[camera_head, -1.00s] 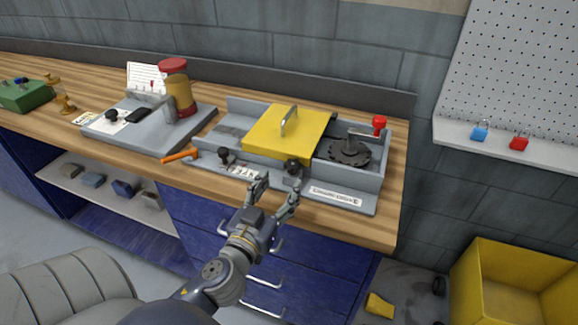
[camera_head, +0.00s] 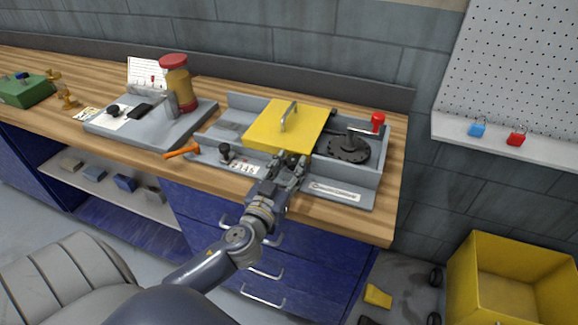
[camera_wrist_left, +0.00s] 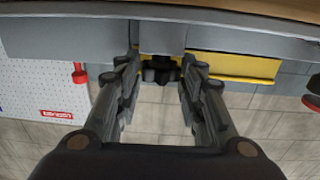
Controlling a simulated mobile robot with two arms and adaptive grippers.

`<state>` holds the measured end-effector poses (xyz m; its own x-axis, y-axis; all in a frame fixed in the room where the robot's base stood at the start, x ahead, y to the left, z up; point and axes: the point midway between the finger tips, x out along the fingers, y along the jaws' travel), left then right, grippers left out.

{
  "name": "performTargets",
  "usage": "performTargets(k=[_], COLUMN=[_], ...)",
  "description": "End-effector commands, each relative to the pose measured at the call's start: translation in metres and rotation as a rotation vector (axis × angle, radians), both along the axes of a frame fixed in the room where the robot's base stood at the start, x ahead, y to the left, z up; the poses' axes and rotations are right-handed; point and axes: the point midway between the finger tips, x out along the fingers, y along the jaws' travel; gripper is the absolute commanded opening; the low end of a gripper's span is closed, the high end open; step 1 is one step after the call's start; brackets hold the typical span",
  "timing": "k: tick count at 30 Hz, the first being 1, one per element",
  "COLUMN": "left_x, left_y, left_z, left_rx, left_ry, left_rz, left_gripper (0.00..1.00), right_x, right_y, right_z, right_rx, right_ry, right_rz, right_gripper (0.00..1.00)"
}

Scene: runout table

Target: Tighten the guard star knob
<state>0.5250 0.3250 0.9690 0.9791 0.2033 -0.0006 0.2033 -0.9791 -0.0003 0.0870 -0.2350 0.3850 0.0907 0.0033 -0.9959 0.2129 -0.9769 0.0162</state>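The yellow guard (camera_head: 285,133) with its metal handle sits over the grey machine bed. The dark guard star knob (camera_wrist_left: 158,68) shows between the fingertips in the left wrist view, at the guard's front edge. In the head view my gripper mostly hides it. How tight the knob is cannot be seen. My right gripper is not in view.
A dark toothed disc (camera_head: 348,148) and a red-knobbed crank (camera_head: 377,122) are right of the guard. Another black knob (camera_head: 225,152) and an orange-handled tool (camera_head: 182,152) lie left. A grey fixture (camera_head: 150,130) with a red-capped jar (camera_head: 177,85) stands farther left.

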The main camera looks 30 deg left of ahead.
Motion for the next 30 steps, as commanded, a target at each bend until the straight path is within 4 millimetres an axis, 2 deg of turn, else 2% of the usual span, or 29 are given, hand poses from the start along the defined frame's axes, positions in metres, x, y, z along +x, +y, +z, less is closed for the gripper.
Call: performTargets(k=[8, 15, 24, 30], left_x=[0.0000, -0.0003, 0.0003, -0.0001], left_y=[0.0011, 0.0053, 0.0092, 0.0098], left_z=[-0.0012, -0.0028, -0.0014, -0.0006], left_rx=[0.002, 0.004, 0.004, 0.001], left_ry=[0.001, 0.005, 0.006, 0.001], left_rz=[-0.017, -0.163, -0.358, -0.413], left_gripper=[0.12, 0.12, 0.12, 0.12], right_x=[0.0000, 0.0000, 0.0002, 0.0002], right_y=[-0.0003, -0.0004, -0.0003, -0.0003], right_z=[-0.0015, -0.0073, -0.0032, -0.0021], right_rx=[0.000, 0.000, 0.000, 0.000], right_ry=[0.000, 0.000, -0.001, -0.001], right_rz=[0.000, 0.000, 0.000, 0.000], right_gripper=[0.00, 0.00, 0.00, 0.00])
